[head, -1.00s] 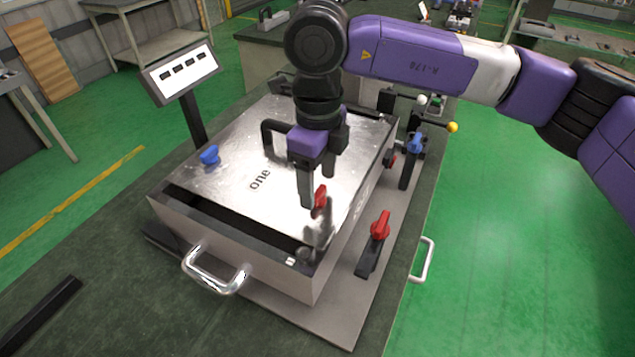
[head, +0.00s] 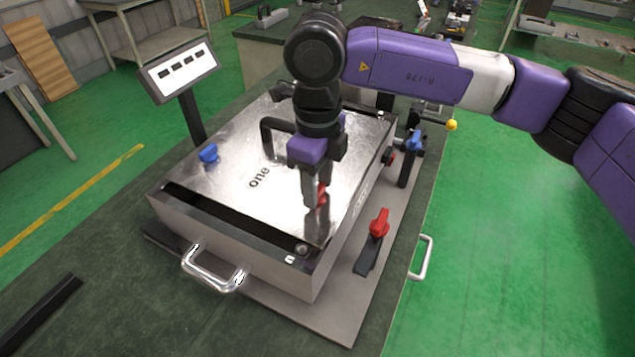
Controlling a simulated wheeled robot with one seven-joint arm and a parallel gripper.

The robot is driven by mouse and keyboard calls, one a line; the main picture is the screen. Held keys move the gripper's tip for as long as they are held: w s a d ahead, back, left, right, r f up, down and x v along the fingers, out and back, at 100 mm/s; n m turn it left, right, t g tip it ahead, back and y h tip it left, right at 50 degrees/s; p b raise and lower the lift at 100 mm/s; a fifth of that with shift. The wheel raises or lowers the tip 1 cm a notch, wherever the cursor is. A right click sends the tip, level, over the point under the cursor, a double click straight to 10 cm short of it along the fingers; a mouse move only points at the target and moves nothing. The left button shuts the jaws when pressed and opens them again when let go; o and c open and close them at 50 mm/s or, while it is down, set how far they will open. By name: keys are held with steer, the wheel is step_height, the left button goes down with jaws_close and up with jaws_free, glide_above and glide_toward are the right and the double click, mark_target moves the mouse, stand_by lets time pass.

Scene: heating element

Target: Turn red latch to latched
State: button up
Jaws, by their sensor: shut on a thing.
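The red latch (head: 322,193) sits on the near right part of the silver lid marked "one" (head: 230,190). My gripper (head: 315,197) points down at it, and its fingers are shut on the red latch. The fingers cover much of the latch, so its exact angle is hard to tell. A second red knob (head: 379,222) stands on a black bracket beside the box's right side, apart from my gripper.
A blue latch (head: 208,153) is at the lid's left. A black lid handle (head: 270,130) is just behind my gripper. A blue knob (head: 414,142) and a yellow ball (head: 451,125) stand at the right. A display (head: 178,72) stands at the back left.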

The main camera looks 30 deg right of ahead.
steer(key=shift+m+b, duration=0.3)
steer(key=m+b, duration=0.2)
steer(key=m, duration=0.1)
steer(key=shift+f+b, duration=0.15)
steer(key=shift+b, duration=0.25)
steer(key=m+b, duration=0.4)
steer(key=m, duration=0.1)
steer(key=m+b, duration=0.4)
steer(key=m, duration=0.1)
steer(key=shift+m, duration=0.4)
steer(key=shift+m+b, duration=1.25)
steer(key=shift+m, duration=0.35)
steer(key=shift+r, duration=0.2)
steer(key=o, duration=1.4)
